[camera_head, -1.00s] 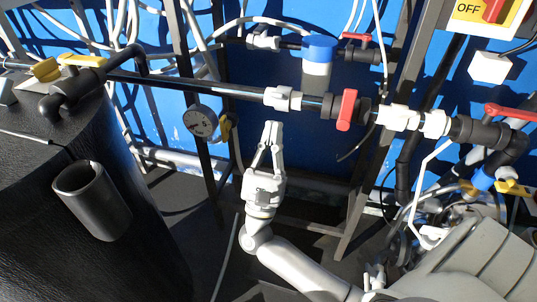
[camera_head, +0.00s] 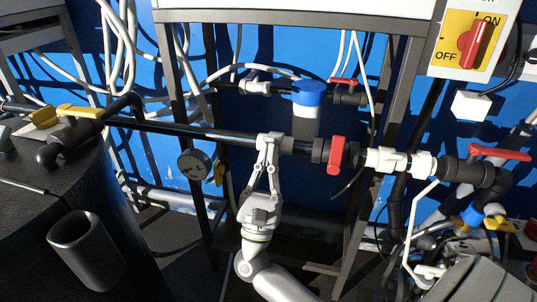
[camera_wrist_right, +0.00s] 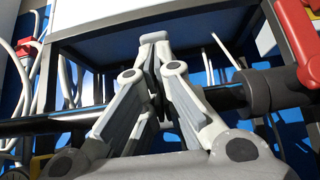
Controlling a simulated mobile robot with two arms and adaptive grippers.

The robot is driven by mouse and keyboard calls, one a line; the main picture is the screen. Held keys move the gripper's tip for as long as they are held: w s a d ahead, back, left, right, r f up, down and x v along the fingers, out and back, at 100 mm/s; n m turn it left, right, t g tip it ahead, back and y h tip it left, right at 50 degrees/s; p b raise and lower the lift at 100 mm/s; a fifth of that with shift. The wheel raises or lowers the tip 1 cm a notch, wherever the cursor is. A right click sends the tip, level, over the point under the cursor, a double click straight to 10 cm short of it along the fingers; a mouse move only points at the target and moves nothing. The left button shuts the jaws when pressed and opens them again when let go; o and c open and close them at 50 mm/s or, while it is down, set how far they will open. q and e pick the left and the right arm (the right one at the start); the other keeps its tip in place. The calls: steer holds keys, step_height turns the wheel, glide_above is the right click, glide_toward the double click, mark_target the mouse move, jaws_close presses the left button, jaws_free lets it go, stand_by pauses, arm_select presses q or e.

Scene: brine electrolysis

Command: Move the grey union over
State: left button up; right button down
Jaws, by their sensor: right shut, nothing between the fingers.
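A dark pipe (camera_head: 195,131) runs across the head view. My left gripper is not in view.
White unions (camera_head: 385,160) lie right of the valve. A blue-capped device (camera_head: 308,94) stands behind the pipe. A gauge (camera_head: 195,164) hangs left of my gripper. A dark tank with an open cylinder (camera_head: 85,250) stands front left. A yellow switch (camera_head: 470,38) is top right.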

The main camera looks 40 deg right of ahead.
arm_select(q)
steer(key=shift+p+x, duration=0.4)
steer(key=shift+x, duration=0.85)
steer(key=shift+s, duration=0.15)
